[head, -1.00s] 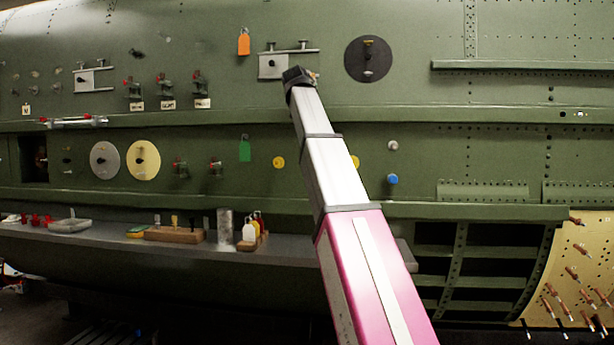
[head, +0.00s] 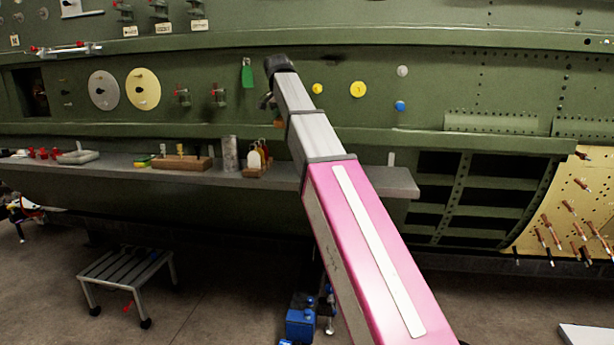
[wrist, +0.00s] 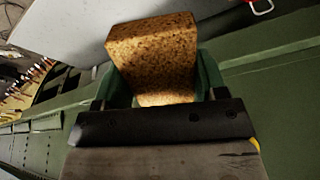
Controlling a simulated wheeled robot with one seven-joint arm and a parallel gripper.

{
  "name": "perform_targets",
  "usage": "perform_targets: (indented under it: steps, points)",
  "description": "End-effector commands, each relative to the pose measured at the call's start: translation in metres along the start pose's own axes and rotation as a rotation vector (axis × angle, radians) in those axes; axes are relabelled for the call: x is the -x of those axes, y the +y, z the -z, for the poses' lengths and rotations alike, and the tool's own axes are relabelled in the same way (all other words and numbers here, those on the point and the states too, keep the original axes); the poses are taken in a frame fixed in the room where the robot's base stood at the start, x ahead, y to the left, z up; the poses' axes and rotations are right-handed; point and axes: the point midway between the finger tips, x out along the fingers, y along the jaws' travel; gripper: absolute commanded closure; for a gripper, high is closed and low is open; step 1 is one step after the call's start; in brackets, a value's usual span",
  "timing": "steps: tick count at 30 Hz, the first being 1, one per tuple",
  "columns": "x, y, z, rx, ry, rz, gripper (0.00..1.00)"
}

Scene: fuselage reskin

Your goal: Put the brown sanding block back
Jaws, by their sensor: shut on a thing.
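The brown sanding block (wrist: 152,55) is speckled and fills the middle of the wrist view. My gripper (wrist: 158,78) is shut on it, with a green finger on each side. In the head view the jaws are mostly hidden behind the end of my arm. A small orange-brown patch (head: 279,123) shows below the arm's end, in front of the green wall; it looks like the block. The grey shelf (head: 215,176) runs along the fuselage below that spot, and the block appears clear of it.
On the shelf stand a wooden holder (head: 183,163), a yellow-green pad (head: 141,161), a grey cylinder (head: 230,154), small bottles (head: 254,160) and a grey tray (head: 78,157). The shelf is bare left of its right end. A step stool (head: 128,276) stands on the floor.

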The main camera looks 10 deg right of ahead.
Motion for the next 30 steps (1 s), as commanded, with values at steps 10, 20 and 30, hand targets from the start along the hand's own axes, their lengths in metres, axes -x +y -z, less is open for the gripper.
perform_targets:
  steps: [10,20,30]
  points:
    - [-0.054,0.013,-0.087,-0.061,-0.318,-0.030,0.54]
    - [-0.093,0.027,-0.065,-0.066,-0.345,-0.032,0.54]
    - [-0.147,0.047,-0.022,-0.064,-0.343,-0.031,0.54]
